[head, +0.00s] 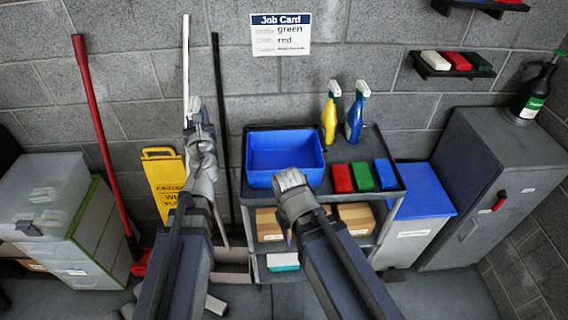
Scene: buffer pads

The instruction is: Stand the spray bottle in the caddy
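A yellow spray bottle (329,118) and a blue spray bottle (355,117) stand upright side by side at the back of the grey cart's top (330,208). An open blue bin (286,178) sits on the cart top to their left and looks empty; no other caddy is clear to see. My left gripper (198,118) is raised left of the cart, apart from the bottles. My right gripper (284,222) is at the cart's front edge, in front of the bin. Neither gripper shows a held thing, and their finger gaps cannot be made out.
Red, green and blue pads (363,176) lie on the cart top, right of the bin. A job card (281,34) reads green, red. A wall shelf (450,72) holds more pads. A grey cabinet (490,180) bears a dark bottle (533,92). A yellow caution sign (162,180) stands left.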

